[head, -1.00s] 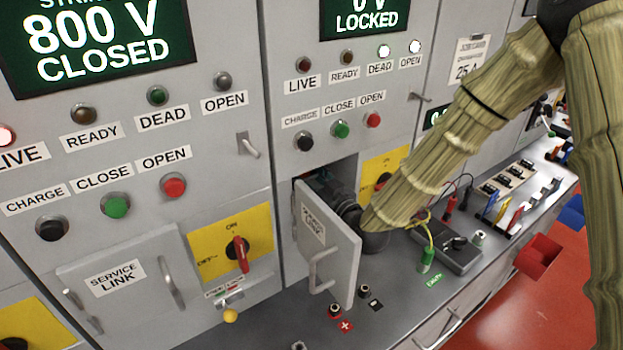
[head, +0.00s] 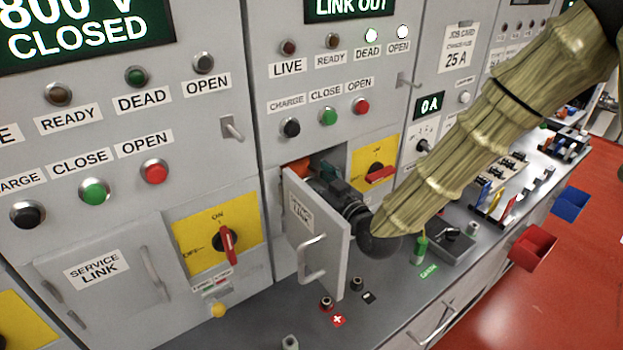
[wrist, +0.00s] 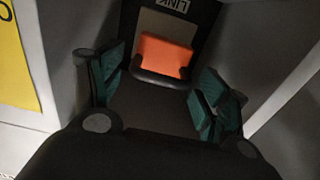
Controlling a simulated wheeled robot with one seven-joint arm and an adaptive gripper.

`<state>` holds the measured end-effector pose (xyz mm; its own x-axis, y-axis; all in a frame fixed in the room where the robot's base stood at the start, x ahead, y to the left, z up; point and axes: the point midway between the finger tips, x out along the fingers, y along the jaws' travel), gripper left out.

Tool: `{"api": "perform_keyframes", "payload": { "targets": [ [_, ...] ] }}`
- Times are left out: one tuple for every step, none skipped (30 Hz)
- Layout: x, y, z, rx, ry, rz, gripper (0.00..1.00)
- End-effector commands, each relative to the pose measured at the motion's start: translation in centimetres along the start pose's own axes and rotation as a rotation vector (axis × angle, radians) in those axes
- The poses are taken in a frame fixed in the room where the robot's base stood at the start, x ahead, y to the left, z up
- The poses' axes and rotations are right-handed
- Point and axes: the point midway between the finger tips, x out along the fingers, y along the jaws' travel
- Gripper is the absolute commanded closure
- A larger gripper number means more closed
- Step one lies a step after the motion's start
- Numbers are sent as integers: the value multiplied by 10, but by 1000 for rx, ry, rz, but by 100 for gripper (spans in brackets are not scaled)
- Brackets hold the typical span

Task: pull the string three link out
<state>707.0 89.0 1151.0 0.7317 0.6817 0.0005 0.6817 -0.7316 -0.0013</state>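The string three link, an orange block (wrist: 165,57) with a black handle, sits between my gripper's green pads in the wrist view. The pads stand wide apart and appear to meet the handle's two ends; the exact contact is dark. In the head view the orange link (head: 297,168) shows at the mouth of the open compartment, partly hidden by the door. My gripper (head: 318,172) reaches in behind the open service link door (head: 318,235). The display above (head: 349,8) reads LINK OUT, with the DEAD and OPEN lamps lit.
The open door with its handle stands close in front of my gripper. A yellow switch plate (head: 362,160) is right of the compartment. Terminals (head: 327,303) stand on the bench below. The left cabinet's service link door (head: 105,285) is shut.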

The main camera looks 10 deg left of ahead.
Motion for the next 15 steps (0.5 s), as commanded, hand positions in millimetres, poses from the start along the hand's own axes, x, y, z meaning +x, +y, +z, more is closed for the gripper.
{"api": "perform_keyframes", "payload": {
  "targets": [
    [0, 0, 0, 0, 0, -1, 25],
    [0, 0, 0, 0, 0, -1, 25],
    [1, 0, 0, 0, 0, -1, 25],
    [1, 0, 0, 0, 1, -1, 25],
    [0, 0, 0, 0, 1, -1, 25],
    [0, 0, 0, 0, 1, -1, 25],
    [-1, 0, 0, 0, 1, 0, 25],
    [-2, 0, 0, 0, 0, 0, 25],
    [-5, 1, 0, 0, 0, 1, 25],
    [-7, 1, 0, 0, 0, 2, 25],
    [-10, 1, 0, 0, 1, 2, 25],
    [-15, 2, 0, 0, 0, 2, 25],
    [-20, 1, 0, 0, 0, 2, 25],
    [-24, 1, 0, 1, 0, 2, 25],
    [-31, 1, 0, 2, 0, 2, 25]
  ]
}}
